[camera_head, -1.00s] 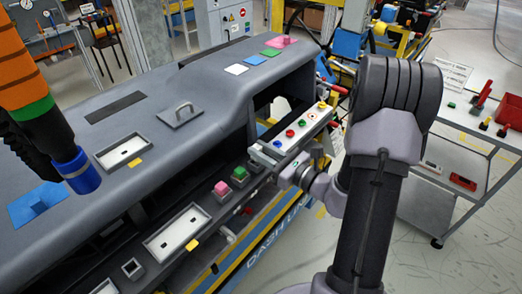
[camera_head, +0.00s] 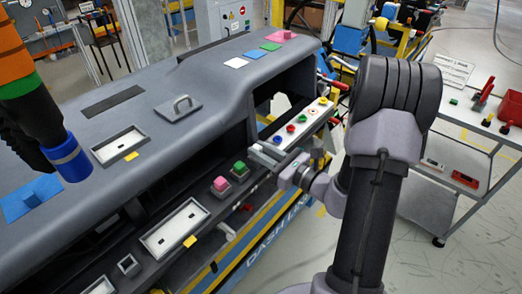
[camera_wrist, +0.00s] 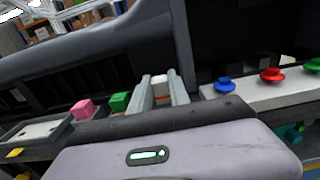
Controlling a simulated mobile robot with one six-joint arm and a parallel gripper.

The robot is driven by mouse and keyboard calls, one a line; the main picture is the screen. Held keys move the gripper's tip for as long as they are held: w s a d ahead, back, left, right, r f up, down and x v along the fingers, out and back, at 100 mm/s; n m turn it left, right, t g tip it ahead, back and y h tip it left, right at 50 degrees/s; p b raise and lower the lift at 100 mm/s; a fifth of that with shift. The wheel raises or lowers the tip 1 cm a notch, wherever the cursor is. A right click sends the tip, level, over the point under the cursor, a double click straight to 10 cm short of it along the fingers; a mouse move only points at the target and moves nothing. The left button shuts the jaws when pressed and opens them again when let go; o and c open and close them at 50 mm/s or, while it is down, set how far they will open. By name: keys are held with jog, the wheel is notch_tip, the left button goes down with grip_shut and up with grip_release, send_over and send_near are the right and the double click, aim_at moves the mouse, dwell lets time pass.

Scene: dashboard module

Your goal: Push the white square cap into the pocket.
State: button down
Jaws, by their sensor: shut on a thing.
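My gripper (camera_wrist: 161,91) is shut on the white square cap (camera_wrist: 160,80); the cap shows as a small pale block between the two fingertips in the wrist view. In the head view my gripper (camera_head: 262,155) is at the front ledge of the dashboard, between the green block and the button panel; the cap cannot be made out there. The green block (camera_head: 239,168) and pink block (camera_head: 220,184) sit in square holders just left of the gripper. The pocket under or beyond the fingers is hidden, and I cannot tell whether the cap touches it.
The button panel (camera_head: 304,120) with several coloured buttons is close on the gripper's right. A white-floored tray (camera_head: 175,228) and a small square frame (camera_head: 129,265) lie farther left on the ledge. The dashboard body (camera_head: 190,75) rises behind. A tool cart (camera_head: 425,205) stands at right.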

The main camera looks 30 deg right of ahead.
jog(key=shift+f+b, duration=0.3)
jog(key=shift+f, duration=0.1)
jog(key=c, duration=1.1)
grip_release()
jog(key=shift+c, duration=0.2)
jog(key=p+v, duration=0.2)
jog(key=v, duration=1.5)
jog(key=shift+s, duration=0.25)
jog(key=shift+r, duration=0.1)
